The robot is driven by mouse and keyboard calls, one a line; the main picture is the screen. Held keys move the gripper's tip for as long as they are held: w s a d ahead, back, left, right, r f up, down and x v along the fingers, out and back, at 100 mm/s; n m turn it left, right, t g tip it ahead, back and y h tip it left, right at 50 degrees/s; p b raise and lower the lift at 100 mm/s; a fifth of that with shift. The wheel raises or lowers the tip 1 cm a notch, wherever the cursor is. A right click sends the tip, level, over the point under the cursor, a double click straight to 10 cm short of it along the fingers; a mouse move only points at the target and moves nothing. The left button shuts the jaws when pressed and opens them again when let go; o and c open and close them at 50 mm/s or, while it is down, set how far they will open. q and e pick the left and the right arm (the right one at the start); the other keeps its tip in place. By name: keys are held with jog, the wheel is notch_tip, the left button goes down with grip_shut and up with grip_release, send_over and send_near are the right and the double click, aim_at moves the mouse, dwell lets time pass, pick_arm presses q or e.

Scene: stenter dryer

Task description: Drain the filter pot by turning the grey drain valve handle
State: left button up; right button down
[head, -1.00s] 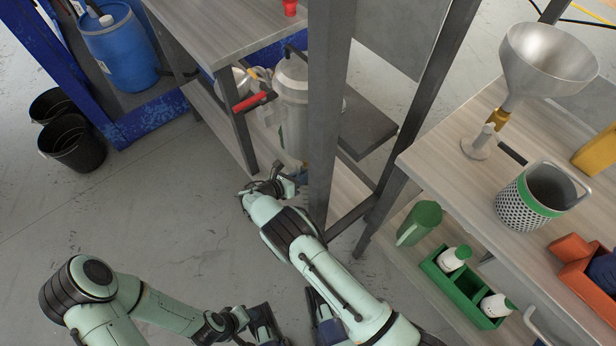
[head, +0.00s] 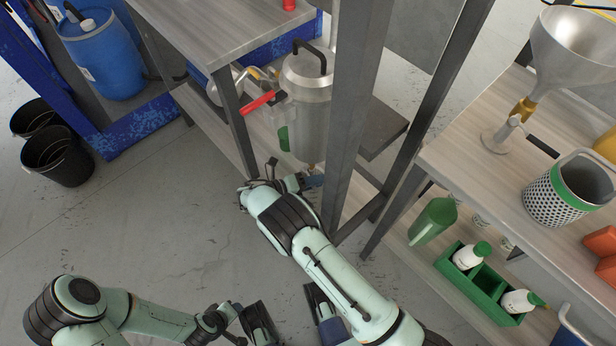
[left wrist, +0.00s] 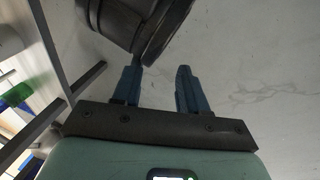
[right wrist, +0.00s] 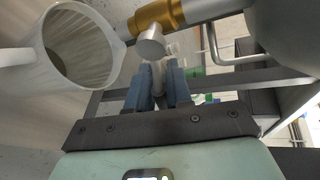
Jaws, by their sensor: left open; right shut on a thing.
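The filter pot (head: 305,112) is a silver cylinder with a dark top handle, standing in the bench frame in the head view, partly behind a grey post. My right gripper (head: 312,181) is beneath its lower end. In the right wrist view, a brass valve fitting (right wrist: 155,17) lies ahead, and my right gripper (right wrist: 158,85) is shut on the grey drain valve handle (right wrist: 157,70) below it. The handle is mostly hidden between the blue fingers. My left gripper (left wrist: 157,75) is open and empty over the floor in the left wrist view.
A white jug (right wrist: 80,48) is close left of the valve in the right wrist view. A red handle (head: 258,102) sits left of the pot. The grey post (head: 355,110) stands right of my right gripper. The floor at left (head: 150,215) is clear.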

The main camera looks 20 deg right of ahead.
pick_arm(q)
jog(key=shift+w+a+f+t+b, duration=0.15)
jog(key=shift+w+a+f+b, duration=0.15)
jog(key=shift+w, duration=0.2)
jog(key=shift+w+a+f+t+b, duration=0.15)
jog(key=shift+w+f+b, duration=0.1)
jog(key=shift+w+f, duration=0.15)
jog(key=shift+w+a+f+t+b, duration=0.1)
jog(key=shift+w+a+f+b, duration=0.15)
jog(key=shift+w, duration=0.3)
pick_arm(e)
jog(key=shift+s+r+n+g+h, duration=0.1)
jog(key=shift+r+n+g+h, duration=0.45)
jog(key=shift+n, duration=0.75)
pick_arm(q)
jog(key=shift+y, duration=0.3)
pick_arm(e)
jog(key=shift+r, duration=0.2)
jog(key=c, duration=1.1)
grip_release()
